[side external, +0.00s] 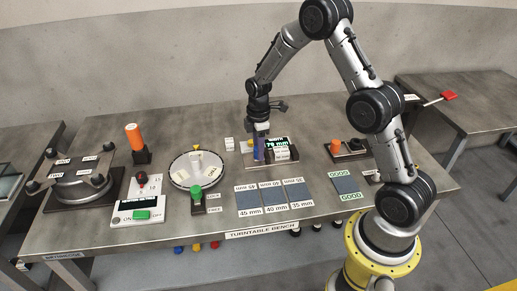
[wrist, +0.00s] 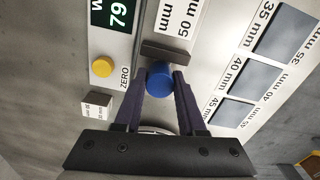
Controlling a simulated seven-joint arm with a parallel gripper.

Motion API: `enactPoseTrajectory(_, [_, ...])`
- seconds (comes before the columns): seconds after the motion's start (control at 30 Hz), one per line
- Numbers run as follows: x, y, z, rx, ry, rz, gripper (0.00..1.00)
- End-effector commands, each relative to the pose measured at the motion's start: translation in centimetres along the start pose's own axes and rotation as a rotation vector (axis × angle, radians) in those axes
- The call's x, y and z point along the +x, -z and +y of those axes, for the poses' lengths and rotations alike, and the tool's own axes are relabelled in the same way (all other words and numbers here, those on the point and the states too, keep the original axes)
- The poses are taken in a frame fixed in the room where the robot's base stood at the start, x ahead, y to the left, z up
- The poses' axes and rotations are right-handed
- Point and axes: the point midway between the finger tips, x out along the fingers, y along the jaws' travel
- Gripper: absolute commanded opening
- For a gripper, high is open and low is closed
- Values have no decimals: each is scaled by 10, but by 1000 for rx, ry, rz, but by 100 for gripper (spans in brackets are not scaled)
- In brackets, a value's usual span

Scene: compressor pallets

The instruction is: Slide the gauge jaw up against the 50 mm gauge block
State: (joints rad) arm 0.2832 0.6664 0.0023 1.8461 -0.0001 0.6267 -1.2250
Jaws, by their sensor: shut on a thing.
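The gauge jaw is a dark bar (wrist: 167,52) with a round blue knob (wrist: 159,78). My gripper (wrist: 160,84) is shut on the blue knob, a dark finger on each side. In the side view my gripper (side external: 260,152) is low over the gauge and hides most of the jaw. The white 50 mm gauge block (wrist: 180,22) lies just beyond the bar in the wrist view; a narrow gap seems to lie between them. In the side view the block (side external: 282,153) is right of my fingers. The gauge display (wrist: 118,14) reads 79.
A yellow button (wrist: 102,67) marked ZERO is beside the jaw. A small white block (wrist: 95,105) stands left of the gauge. Dark pads (side external: 276,194) marked 45, 40 and 35 mm lie in front. A round turntable (side external: 198,170) is to the left.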

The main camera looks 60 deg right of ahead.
Motion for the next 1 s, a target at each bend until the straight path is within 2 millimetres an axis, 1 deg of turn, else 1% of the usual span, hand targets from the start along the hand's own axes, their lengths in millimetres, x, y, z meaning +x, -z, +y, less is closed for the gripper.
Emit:
enactPoseTrajectory(0.07, [0,-4,0,1,0,0,8])
enactPoseTrajectory(0.27, [-1,-27,-4,2,0,0,8])
enactPoseTrajectory(0.5, [-1,-29,-4,0,1,-1,8])
enactPoseTrajectory(0.53, [-1,-29,-5,0,1,-1,41])
enactPoseTrajectory(0.6, [0,-29,-5,0,1,-1,54])
enactPoseTrajectory(0.7, [0,-29,-5,0,1,-1,70])
enactPoseTrajectory(1.0, [-2,-28,-4,0,0,0,70])
